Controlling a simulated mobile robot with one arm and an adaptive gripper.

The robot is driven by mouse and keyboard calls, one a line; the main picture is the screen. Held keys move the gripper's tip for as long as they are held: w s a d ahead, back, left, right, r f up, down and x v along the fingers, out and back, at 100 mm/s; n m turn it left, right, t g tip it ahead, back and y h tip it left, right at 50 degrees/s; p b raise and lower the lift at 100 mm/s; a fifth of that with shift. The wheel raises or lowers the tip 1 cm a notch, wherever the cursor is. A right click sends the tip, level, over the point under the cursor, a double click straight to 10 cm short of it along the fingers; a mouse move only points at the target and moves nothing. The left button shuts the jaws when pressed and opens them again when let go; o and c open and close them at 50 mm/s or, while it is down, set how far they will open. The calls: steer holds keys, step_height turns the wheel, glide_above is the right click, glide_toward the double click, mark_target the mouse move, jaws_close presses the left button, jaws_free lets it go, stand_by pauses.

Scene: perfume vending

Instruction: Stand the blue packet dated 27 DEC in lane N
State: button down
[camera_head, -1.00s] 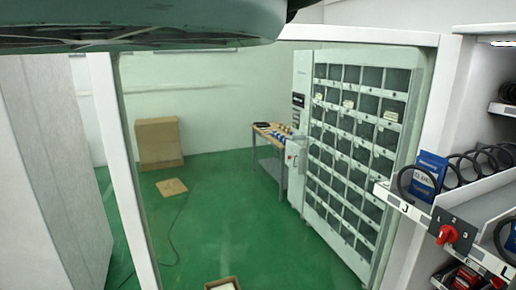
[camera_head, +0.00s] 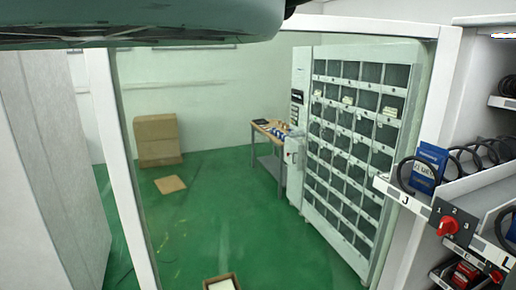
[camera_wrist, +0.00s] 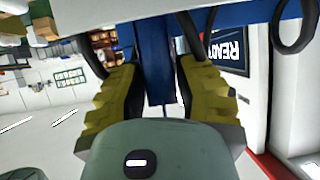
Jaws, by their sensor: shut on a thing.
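In the wrist view my gripper (camera_wrist: 155,92) has its two yellow ridged fingers closed on a narrow blue packet (camera_wrist: 155,50), seen edge-on. Its printed face and date do not show. Another blue packet (camera_head: 428,168) stands upright in the lane marked J at the right of the head view, in front of a black coil. Its white print is too small to read surely. My gripper does not show in the head view, and I cannot make out a lane marked N.
A red knob (camera_head: 449,227) sits beside lane J, with further coils and red packets (camera_head: 462,275) below. A dark READY display (camera_wrist: 230,50) is close to my gripper in the wrist view. A locker cabinet (camera_head: 306,130), table (camera_head: 262,133) and floor boxes stand beyond the frame.

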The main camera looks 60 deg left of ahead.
steer(key=shift+w+a+f+b, duration=0.1)
steer(key=shift+w+f+b, duration=0.05)
steer(key=shift+f+b, duration=0.35)
steer(key=c, duration=0.7)
jaws_free()
steer(key=shift+f, duration=0.15)
steer(key=shift+c, duration=0.2)
steer(key=r+p, duration=0.1)
steer(key=p, duration=0.1)
steer(key=shift+r+p, duration=0.2)
steer(key=shift+p, duration=0.15)
steer(key=v, duration=1.2)
